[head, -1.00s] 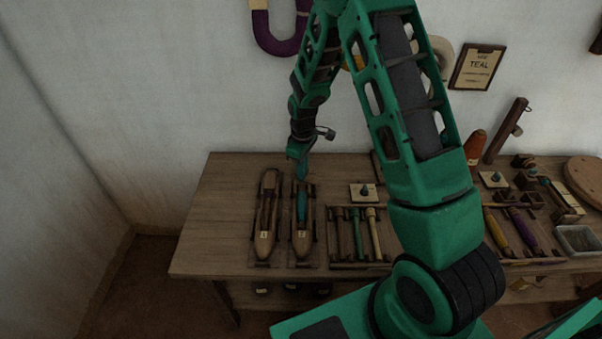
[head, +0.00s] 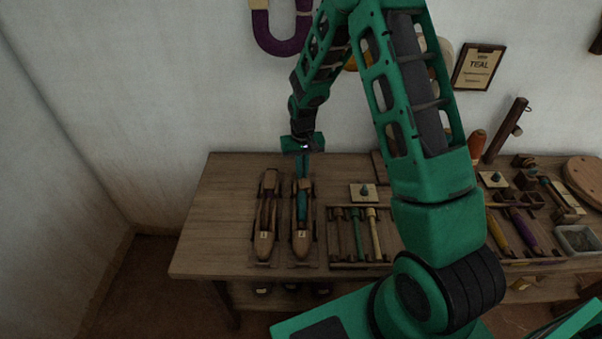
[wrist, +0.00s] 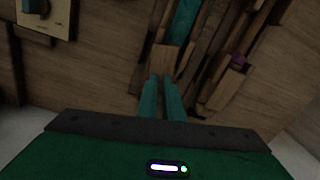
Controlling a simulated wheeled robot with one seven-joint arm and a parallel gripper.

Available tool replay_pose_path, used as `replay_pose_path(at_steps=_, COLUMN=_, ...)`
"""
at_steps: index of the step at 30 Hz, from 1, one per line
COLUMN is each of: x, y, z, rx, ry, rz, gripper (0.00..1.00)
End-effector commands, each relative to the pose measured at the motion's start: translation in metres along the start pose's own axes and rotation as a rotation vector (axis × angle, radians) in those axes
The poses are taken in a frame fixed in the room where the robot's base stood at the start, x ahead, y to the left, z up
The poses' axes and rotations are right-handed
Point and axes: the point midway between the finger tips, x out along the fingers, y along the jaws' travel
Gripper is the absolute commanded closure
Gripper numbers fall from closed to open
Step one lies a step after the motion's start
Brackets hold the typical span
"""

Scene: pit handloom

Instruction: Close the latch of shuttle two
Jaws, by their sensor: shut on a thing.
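Shuttle two (head: 302,241) is a pointed wooden boat with a teal-wound pirn (head: 302,207) in its slot. It lies on the table, right of a like shuttle (head: 265,243). My gripper (head: 303,170) points down over the far end of shuttle two. In the wrist view, its two teal fingers (wrist: 162,80) are close together, with their tips at a small pale wooden piece (wrist: 165,60), seemingly the latch, in line with the teal pirn (wrist: 184,22). The fingers are shut on this piece. Their contact is dim, and the latch's angle cannot be told.
A rack with several coloured rods (head: 357,235) stands just right of shuttle two. A pale plate with a teal knob (head: 363,192) lies behind it. The wall is close behind the table (head: 205,235). The table's left end is clear.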

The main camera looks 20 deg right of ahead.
Motion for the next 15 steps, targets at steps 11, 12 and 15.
replay_pose_path(at_steps=11, x=-0.0001, y=-0.0005, z=0.0001, rx=0.185, ry=0.000, rz=-0.001, gripper=1.00)
replay_pose_path(at_steps=12, x=-0.0001, y=-0.0006, z=0.0001, rx=0.195, ry=0.000, rz=-0.001, gripper=1.00)
replay_pose_path(at_steps=15, x=-0.0001, y=-0.0006, z=0.0000, rx=0.212, ry=0.000, rz=-0.001, gripper=1.00)
